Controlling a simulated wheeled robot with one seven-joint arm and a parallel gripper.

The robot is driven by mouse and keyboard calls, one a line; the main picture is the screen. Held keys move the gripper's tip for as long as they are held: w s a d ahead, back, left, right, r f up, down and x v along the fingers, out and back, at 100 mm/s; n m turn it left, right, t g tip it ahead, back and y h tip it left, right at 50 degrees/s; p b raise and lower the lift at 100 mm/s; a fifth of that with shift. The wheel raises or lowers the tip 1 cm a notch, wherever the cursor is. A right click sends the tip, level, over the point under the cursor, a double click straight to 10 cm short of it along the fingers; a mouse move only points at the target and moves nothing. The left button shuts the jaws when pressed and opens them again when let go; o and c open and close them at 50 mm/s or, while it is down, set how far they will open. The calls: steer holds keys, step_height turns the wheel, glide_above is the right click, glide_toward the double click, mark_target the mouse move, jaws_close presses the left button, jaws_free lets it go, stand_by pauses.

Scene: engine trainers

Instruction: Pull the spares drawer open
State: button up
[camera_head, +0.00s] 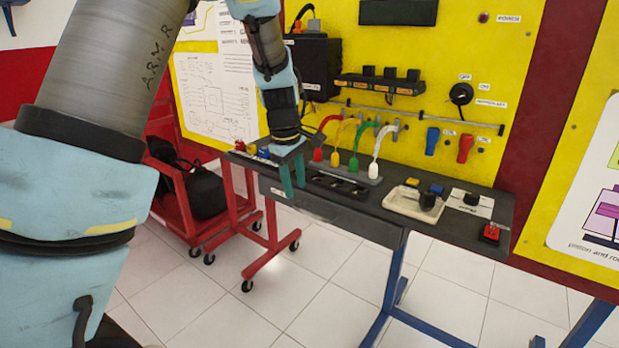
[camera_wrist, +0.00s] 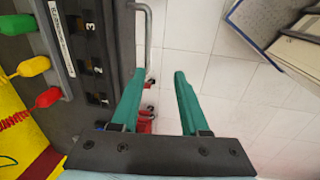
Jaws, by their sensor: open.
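The spares drawer (camera_head: 345,222) is a dark grey front under the edge of the black bench, and it looks shut. Its pale metal bar handle (camera_wrist: 149,38) shows in the wrist view along the bench's front edge. My gripper (camera_head: 293,190) has green fingers and hangs at the bench's front edge, by the left part of the drawer. In the wrist view my gripper (camera_wrist: 159,75) is open and empty. The near end of the handle lies close to the left fingertip, partly between the fingers' lines. I cannot tell whether they touch.
On the bench top (camera_head: 440,222) stand a rack with coloured plugs (camera_head: 345,172), a cream tray (camera_head: 410,205) and a red button box (camera_head: 491,233). The tiled floor (camera_head: 240,315) in front is clear.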

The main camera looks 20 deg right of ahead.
mark_target(310, 215)
steer(key=d+f+p, duration=0.1)
steer(key=f, duration=0.1)
steer(key=d+f+p, duration=0.1)
steer(key=f, duration=0.2)
steer(key=d+f+p, duration=0.1)
steer(key=d+f, duration=0.1)
steer(key=f, duration=0.1)
steer(key=shift+w+d+f, duration=0.1)
steer(key=shift+w+f, duration=0.15)
steer(key=shift+c, duration=0.2)
jaws_close()
stand_by(1.4)
